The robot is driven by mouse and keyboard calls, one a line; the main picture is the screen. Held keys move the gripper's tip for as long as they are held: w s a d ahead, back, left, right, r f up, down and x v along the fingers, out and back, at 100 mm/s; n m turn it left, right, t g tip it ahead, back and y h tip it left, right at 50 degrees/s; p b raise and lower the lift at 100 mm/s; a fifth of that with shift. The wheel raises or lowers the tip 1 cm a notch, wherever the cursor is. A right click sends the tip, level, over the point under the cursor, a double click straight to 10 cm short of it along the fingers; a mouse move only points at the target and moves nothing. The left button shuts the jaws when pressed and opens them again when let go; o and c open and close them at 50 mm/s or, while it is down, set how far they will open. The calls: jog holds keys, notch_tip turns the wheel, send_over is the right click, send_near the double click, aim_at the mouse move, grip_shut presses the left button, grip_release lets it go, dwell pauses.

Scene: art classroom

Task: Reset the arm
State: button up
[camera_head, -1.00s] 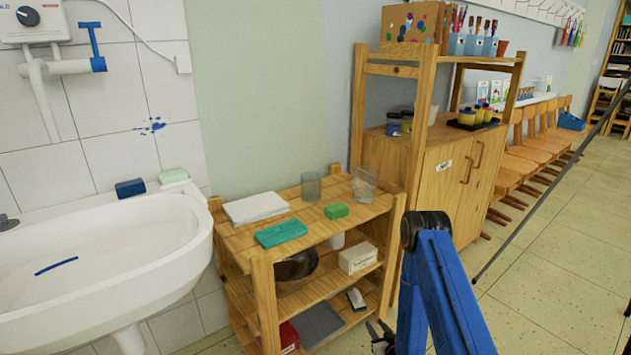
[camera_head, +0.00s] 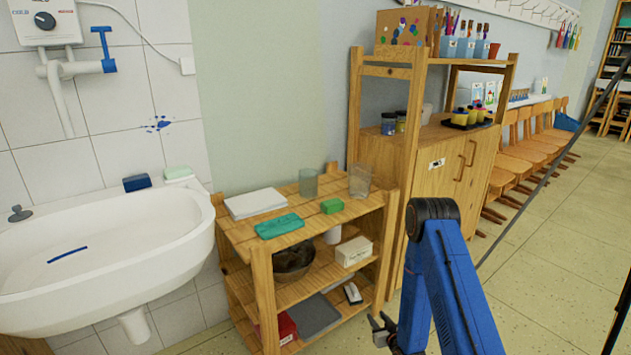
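My arm (camera_head: 445,285) is blue with a black joint at the top and stands in the lower right of the head view. My gripper (camera_head: 379,327) is small and grey, low beside the arm, just right of the wooden shelf unit (camera_head: 262,300). Its fingers look apart with nothing between them. It appears clear of the shelf, though the exact gap is hard to judge. The arm hides part of the gripper's wrist.
The shelf unit holds a teal cloth (camera_head: 280,225), green sponge (camera_head: 332,206), two clear glasses and a bowl. A white sink (camera_head: 110,240) is at left. A wooden cabinet (camera_head: 440,190) stands behind my arm, chairs (camera_head: 530,145) beyond. The tiled floor (camera_head: 560,240) at right is largely open.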

jog(key=d+r+g+h, duration=0.2)
jog(key=d+r+g, duration=0.1)
jog(key=r, duration=2.5)
jog(key=s+d+r+m+g+h, duration=0.1)
jog(key=s+r, duration=0.6)
jog(key=r, duration=0.2)
jog(key=s+r+m+g, duration=0.1)
jog(key=s+r, duration=0.5)
jog(key=s, duration=0.3)
jog(key=s+r+g, duration=0.2)
jog(key=s+r, duration=0.4)
jog(key=s, duration=0.4)
jog(key=s+r+g, duration=0.1)
jog(key=s, duration=1)
jog(key=s+r, duration=0.2)
jog(key=s, duration=0.8)
jog(key=shift+s+r+m+g, duration=0.3)
jog(key=shift+s+m+g, duration=0.05)
jog(key=shift+m+g, duration=0.05)
